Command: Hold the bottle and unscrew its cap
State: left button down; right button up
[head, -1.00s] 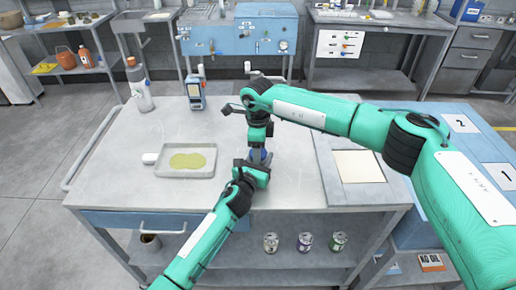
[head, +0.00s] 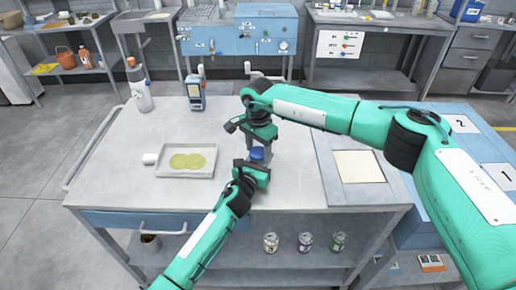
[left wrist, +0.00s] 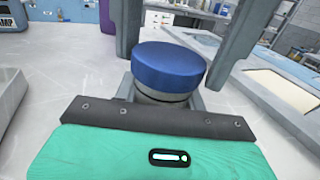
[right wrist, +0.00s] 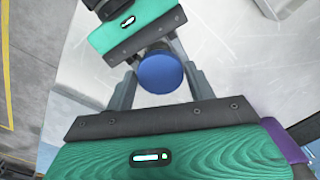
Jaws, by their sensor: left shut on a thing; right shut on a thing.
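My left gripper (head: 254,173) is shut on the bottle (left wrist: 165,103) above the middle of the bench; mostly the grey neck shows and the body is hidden. The round blue cap (head: 257,154) sits on top of the neck, level and upright; it also shows in the left wrist view (left wrist: 170,68). My right gripper (head: 259,145) comes from above, its fingers down on both sides of the cap and shut on it. In the right wrist view the cap (right wrist: 160,74) lies between these fingers. I cannot tell whether the threads are loosened.
A grey tray (head: 161,174) with yellow-green liquid lies left on the bench (head: 120,140). A white bottle (head: 142,95) and a blue-grey device (head: 196,95) stand behind. A pale panel (head: 358,166) lies right. Cans stand on the shelf below.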

aim_at(258, 153)
jog(key=shift+w+r, duration=0.1)
jog(key=shift+r, duration=0.05)
jog(key=shift+r, duration=1)
jog(key=shift+r, duration=2)
pick_arm(q)
jog(key=c, duration=0.7)
grip_release()
jog(key=shift+c, duration=0.2)
jog(key=shift+s, duration=0.1)
jog(key=v, duration=1.1)
jog(key=shift+a+f+b, duration=0.1)
jog(key=shift+b, duration=0.3)
pick_arm(e)
jog(key=shift+f, duration=0.45)
jog(key=shift+c, duration=0.2)
pick_arm(q)
jog(key=shift+s+a, duration=0.15)
jog(key=shift+s, duration=0.35)
pick_arm(e)
jog(key=shift+s, duration=0.2)
